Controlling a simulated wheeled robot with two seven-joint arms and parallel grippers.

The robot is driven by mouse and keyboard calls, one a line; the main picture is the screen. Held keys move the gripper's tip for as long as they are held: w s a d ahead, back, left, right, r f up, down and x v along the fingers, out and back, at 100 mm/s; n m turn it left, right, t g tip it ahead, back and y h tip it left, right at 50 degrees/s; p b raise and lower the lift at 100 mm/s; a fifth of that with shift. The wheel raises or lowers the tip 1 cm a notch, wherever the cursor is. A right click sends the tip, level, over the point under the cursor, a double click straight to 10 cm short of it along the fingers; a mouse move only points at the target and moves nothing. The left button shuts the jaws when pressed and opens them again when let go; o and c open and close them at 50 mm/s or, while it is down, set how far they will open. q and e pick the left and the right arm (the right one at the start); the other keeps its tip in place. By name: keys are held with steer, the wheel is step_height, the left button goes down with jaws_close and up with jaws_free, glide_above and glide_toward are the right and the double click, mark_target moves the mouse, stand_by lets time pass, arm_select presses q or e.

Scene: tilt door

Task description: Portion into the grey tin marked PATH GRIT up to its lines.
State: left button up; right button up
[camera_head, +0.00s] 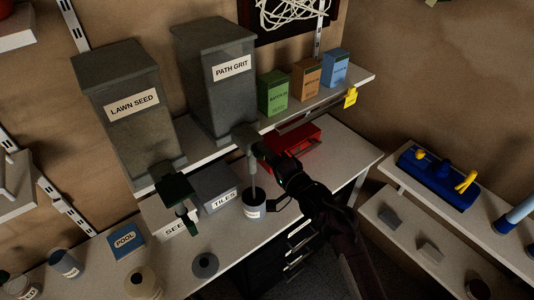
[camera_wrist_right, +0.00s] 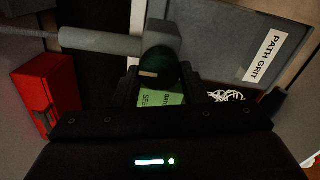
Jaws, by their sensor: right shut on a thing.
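The grey PATH GRIT hopper (camera_head: 213,95) stands on the shelf with its grey spout (camera_head: 243,134) at the bottom front. A grey column of grit (camera_head: 253,176) runs from the spout down into a small dark tin (camera_head: 256,210) on the bench; the column also shows in the right wrist view (camera_wrist_right: 95,41). The tin's label is too small to read, and its lines and fill level cannot be made out. My right gripper (camera_head: 265,152) is shut on a dark green knob (camera_wrist_right: 158,64) at the spout. My left gripper is not in view.
The LAWN SEED hopper (camera_head: 125,75) with its own outlet (camera_head: 176,190) is at left. A TILES box (camera_head: 215,183), a red box (camera_head: 298,142) and several small tins crowd the bench. Seed boxes (camera_head: 306,78) stand on the shelf. A low side shelf (camera_head: 440,215) is at right.

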stand_by(0.3)
steer(key=o, duration=1)
steer(key=shift+c, duration=0.2)
steer(key=b+v, duration=0.2)
steer(key=v, duration=0.5)
steer(key=shift+s+d+b, duration=0.25)
steer(key=shift+s+b, duration=0.05)
